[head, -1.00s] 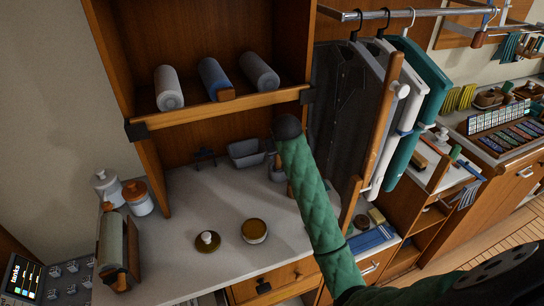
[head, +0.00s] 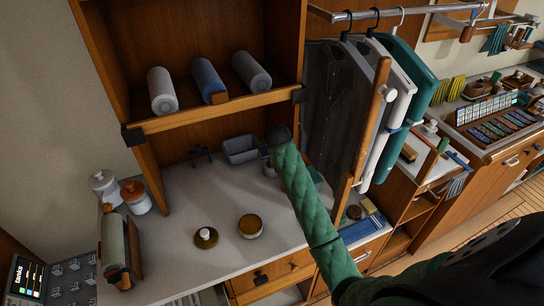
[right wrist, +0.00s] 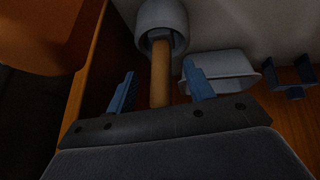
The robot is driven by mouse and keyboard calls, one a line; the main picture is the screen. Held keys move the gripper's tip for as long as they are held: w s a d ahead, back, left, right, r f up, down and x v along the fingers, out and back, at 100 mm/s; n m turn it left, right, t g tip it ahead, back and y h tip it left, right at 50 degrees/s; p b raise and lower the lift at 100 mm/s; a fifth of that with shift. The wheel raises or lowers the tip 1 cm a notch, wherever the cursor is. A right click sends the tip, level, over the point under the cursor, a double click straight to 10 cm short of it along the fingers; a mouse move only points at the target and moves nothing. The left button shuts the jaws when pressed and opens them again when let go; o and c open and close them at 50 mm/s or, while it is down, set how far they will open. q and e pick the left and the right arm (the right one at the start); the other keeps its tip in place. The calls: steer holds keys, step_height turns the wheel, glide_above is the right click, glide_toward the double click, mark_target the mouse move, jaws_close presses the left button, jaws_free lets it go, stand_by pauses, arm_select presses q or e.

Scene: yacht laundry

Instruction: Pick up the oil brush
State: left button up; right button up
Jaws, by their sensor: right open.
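A wooden handle (right wrist: 161,75), which looks like the oil brush's, stands in a round grey pot (right wrist: 162,18) in the right wrist view. The brush's lower end is hidden. My right gripper (right wrist: 159,68) is open, with one blue finger on each side of the handle. In the head view my green-sleeved right arm reaches over the counter and hides the gripper and the brush. Part of the pot (head: 269,171) shows beside the arm. My left gripper is in neither view.
A grey bin (head: 240,151) and a dark bracket (head: 201,154) sit behind the pot. Two round tins (head: 250,226) (head: 205,238) lie nearer on the counter (head: 190,205). A shelf edge (head: 215,112) overhangs, and hanging garments (head: 340,110) are close right of my arm.

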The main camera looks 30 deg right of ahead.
steer(key=shift+w+f, duration=0.25)
steer(key=shift+f, duration=0.15)
steer(key=c, duration=1.1)
steer(key=shift+r, duration=0.1)
steer(key=shift+c, duration=0.2)
